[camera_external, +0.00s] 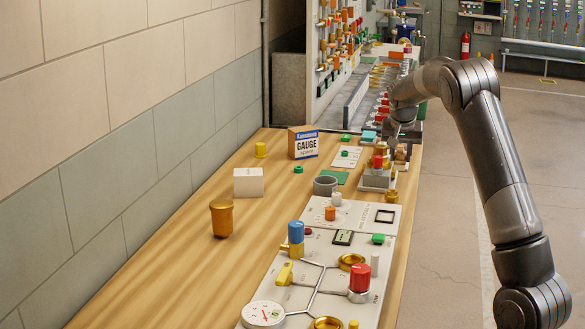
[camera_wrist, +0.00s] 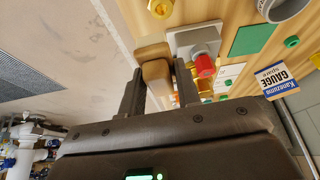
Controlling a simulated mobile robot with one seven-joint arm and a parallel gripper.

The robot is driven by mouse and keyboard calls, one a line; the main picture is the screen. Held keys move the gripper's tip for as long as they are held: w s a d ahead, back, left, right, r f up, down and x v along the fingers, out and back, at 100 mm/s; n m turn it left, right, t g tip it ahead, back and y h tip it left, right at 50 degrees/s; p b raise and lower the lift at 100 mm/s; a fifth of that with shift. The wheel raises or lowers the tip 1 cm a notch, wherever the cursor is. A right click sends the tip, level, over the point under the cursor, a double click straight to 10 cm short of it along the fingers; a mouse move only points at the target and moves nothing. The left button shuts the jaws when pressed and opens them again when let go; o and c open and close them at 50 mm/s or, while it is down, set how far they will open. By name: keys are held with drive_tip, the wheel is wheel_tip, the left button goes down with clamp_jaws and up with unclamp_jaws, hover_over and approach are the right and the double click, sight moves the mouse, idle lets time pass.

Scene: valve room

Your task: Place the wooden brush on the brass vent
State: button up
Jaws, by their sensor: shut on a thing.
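The wooden brush (camera_wrist: 154,62) is between the two fingers of my gripper (camera_wrist: 160,88) in the wrist view, its tan wooden body reaching out past the fingertips. My gripper is shut on it. In the external view my gripper (camera_external: 398,136) is beyond the grey block at the bench's right edge, small and partly hidden. A brass hexagonal fitting (camera_wrist: 160,8), which may be the brass vent, sits near the bench edge at the top of the wrist view, apart from the brush. It seems to show in the external view as a small brass piece (camera_external: 391,197).
A grey block with a red-topped valve (camera_wrist: 204,65) is close beside the brush. A gauge box (camera_external: 304,143), white block (camera_external: 248,182), brass cup-like piece (camera_external: 222,220) and valve panel (camera_external: 285,300) stand on the bench. The bench's left part is mostly clear.

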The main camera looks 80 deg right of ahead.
drive_tip(key=w+a+r+n+t+y, duration=0.1)
drive_tip(key=w+a+r+n, duration=0.2)
drive_tip(key=w+a+n, duration=0.45)
drive_tip(key=w+a+r+n+t+y, duration=0.2)
drive_tip(key=w+a+r+n, duration=0.15)
drive_tip(key=w+a, duration=0.7)
drive_tip(key=w+a+r+n+t+y, duration=0.1)
drive_tip(key=w+a+r+n, duration=0.35)
drive_tip(key=w, duration=0.85)
drive_tip(key=n, duration=0.2)
approach(214, 201)
drive_tip(key=shift+w+d+f, duration=0.2)
drive_tip(key=shift+w+d, duration=0.05)
drive_tip(key=shift+w, duration=0.4)
drive_tip(key=shift+w+a+f, duration=0.15)
drive_tip(key=shift+w+f, duration=0.05)
drive_tip(key=shift+f, duration=1.95)
drive_tip(key=o, duration=1)
drive_tip(key=shift+f, duration=0.15)
